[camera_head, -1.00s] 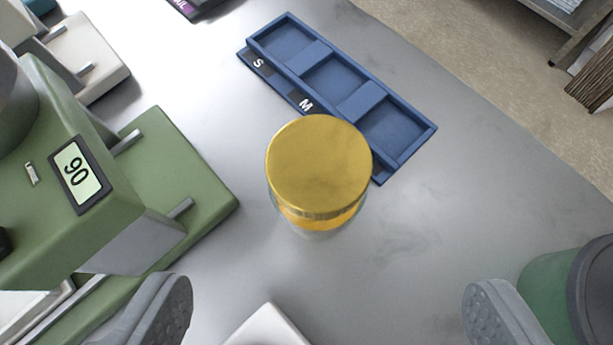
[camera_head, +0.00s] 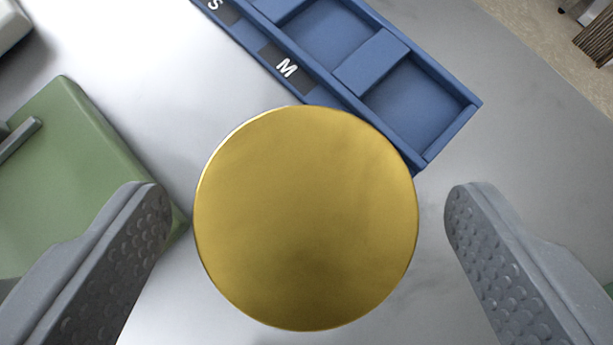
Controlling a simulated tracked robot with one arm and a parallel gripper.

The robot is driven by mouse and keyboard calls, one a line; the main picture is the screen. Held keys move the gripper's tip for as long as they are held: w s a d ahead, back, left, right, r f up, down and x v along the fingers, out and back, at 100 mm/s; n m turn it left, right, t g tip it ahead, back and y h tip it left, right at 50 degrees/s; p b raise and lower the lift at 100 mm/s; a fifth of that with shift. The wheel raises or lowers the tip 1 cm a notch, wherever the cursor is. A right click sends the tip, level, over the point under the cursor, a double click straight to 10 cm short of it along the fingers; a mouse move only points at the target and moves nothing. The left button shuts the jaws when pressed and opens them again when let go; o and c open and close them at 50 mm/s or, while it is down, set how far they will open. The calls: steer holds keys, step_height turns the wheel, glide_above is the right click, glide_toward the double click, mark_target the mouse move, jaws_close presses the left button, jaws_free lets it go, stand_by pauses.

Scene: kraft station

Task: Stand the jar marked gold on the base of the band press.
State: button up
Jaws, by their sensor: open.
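The jar with the gold lid (camera_head: 306,218) stands on the grey metal table, seen from above. Its lid fills the middle of the view and hides its body. My gripper (camera_head: 303,215) is open, with one finger left of the lid and one right of it. A gap shows between the lid and each finger. A green machine base (camera_head: 75,170) with a grey pin is at the left, partly behind the left finger. Whether it is the band press cannot be told from this view.
A blue tray (camera_head: 463,118) with several compartments and letter labels, an S and an M readable, lies just beyond the jar at upper right. A pale object (camera_head: 12,25) is at the top left corner. Bare table (camera_head: 540,150) lies to the right.

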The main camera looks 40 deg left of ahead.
jaws_close()
stand_by(0.3)
